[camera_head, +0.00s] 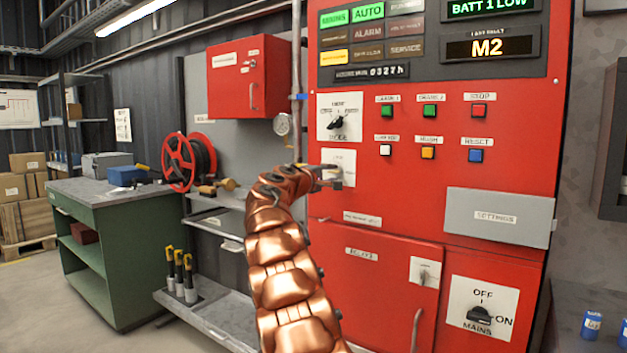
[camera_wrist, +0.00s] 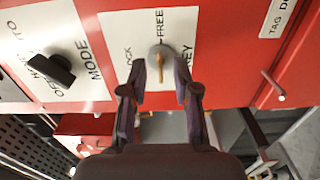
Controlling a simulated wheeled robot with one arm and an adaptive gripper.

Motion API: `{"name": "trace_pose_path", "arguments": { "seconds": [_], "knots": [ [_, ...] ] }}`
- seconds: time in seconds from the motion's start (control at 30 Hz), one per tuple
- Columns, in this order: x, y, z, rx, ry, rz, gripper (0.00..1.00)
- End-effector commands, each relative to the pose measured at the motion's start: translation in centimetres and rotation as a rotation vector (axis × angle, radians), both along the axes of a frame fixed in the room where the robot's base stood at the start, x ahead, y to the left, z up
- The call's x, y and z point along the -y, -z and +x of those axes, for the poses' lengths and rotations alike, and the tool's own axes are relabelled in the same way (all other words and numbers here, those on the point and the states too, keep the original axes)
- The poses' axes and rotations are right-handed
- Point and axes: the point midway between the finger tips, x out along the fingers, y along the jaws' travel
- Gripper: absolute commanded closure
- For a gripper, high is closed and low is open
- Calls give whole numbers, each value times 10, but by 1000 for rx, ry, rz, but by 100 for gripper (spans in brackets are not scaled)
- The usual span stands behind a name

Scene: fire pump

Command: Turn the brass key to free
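The brass key (camera_wrist: 159,73) sits in a round grey lock on a white plate (camera_wrist: 146,22), which also shows in the head view (camera_head: 342,158). In the wrist view, FREE is printed above the lock and LOCK to its left. The thin key looks roughly upright there; which mark it is set to, I cannot tell. My gripper (camera_wrist: 160,88) is open, with one fingertip on each side of the key and red panel and white plate visible between. Contact with the key is not visible. In the head view my gripper (camera_head: 334,178) covers the key.
The MODE knob (camera_head: 338,122) is just above the key plate on the red cabinet. Push buttons (camera_head: 430,111) are to the right. A gauge (camera_head: 283,124) and hose reel (camera_head: 187,162) are to the left. The MAINS switch (camera_head: 481,314) is low right.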

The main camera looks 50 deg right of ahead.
Motion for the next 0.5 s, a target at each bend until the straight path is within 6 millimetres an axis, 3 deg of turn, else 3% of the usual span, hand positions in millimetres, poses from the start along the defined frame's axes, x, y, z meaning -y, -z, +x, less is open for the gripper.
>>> {"name": "trace_pose_path", "arguments": {
  "seconds": [0.5],
  "knots": [
    [-56, -1, -3, -1, 0, -1, 70]
  ]
}}
